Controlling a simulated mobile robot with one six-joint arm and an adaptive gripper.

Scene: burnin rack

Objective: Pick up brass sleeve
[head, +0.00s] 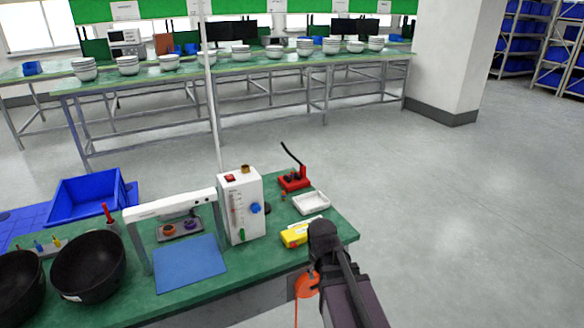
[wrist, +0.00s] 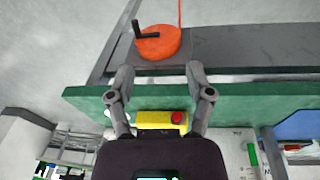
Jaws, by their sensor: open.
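A small brass-coloured piece, apparently the brass sleeve (head: 245,169), stands on top of a white box-shaped unit (head: 240,208) in the head view, beside a red button. I cannot make out the sleeve in the wrist view. My gripper (wrist: 160,85) is open, with its two fingers apart and nothing between them. In the head view my arm's dark end is right of the white unit, near the bench's front right edge, apart from the sleeve. In the wrist view a yellow box with a red button (wrist: 160,118) shows beyond the gripper.
The green bench (head: 270,262) also holds a red device with a black lever (head: 294,180), a white tray (head: 311,203), a white frame over a blue mat (head: 190,264) and black bowls (head: 88,266). An orange reel (head: 306,285) hangs at the front edge. Open floor lies right.

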